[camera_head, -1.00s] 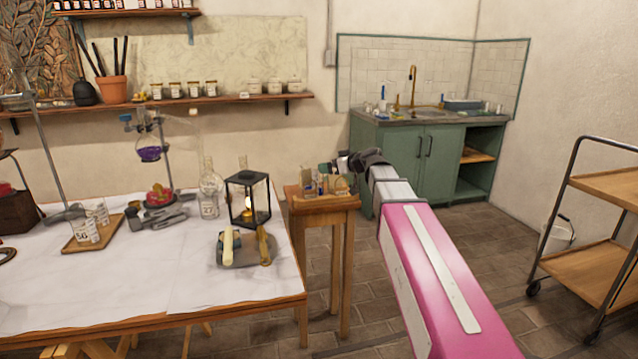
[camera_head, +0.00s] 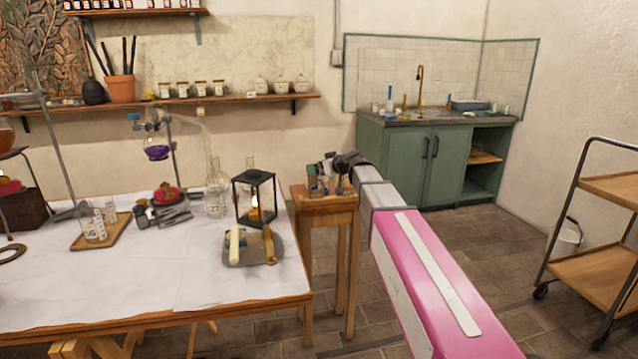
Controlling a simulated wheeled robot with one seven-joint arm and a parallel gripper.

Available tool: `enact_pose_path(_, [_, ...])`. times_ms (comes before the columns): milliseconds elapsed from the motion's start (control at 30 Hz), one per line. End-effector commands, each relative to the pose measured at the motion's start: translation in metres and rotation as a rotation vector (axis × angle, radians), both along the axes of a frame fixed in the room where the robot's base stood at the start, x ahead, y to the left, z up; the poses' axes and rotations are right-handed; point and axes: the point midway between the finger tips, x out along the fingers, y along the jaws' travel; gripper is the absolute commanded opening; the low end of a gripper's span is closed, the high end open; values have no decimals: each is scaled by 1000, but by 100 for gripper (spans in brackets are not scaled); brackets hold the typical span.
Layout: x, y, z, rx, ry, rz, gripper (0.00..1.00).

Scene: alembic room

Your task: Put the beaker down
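My arm reaches forward from the lower right, and my gripper (camera_head: 333,164) is at its far end, above the small wooden side table (camera_head: 326,202). The gripper is small and dark at this distance, and the arm hides part of it. Small glass items (camera_head: 318,186) show just below it on the side table. I cannot tell which of them is the task's beaker, or whether the gripper holds one. Several glass beakers (camera_head: 97,222) with white markings stand on a wooden tray on the large table at left.
The white-topped table (camera_head: 130,275) holds a black lantern (camera_head: 254,198), a clear flask (camera_head: 214,195), a grey tray (camera_head: 240,260) with rolled items, and a stand. A green sink cabinet (camera_head: 400,160) is behind. A wooden trolley (camera_head: 595,275) stands at right. Floor between is clear.

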Motion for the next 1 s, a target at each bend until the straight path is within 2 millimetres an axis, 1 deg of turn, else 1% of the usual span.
enact_pose_path(67, [0, 0, 0, 0, 0, 0, 100])
enact_pose_path(167, [0, 0, 0, 0, 0, 0, 71])
enact_pose_path(200, [0, 0, 0, 0, 0, 0, 58])
enact_pose_path(233, [-1, 0, 0, 0, 0, 0, 48])
enact_pose_path(267, [0, 0, 0, 1, -1, 0, 46])
enact_pose_path(300, [0, -1, 1, 1, -1, 0, 39])
enact_pose_path(667, [0, 0, 4, 1, -1, 0, 39])
enact_pose_path(867, [0, -1, 14, 1, -2, -1, 39])
enact_pose_path(1000, [0, 0, 25, 1, -2, -1, 39])
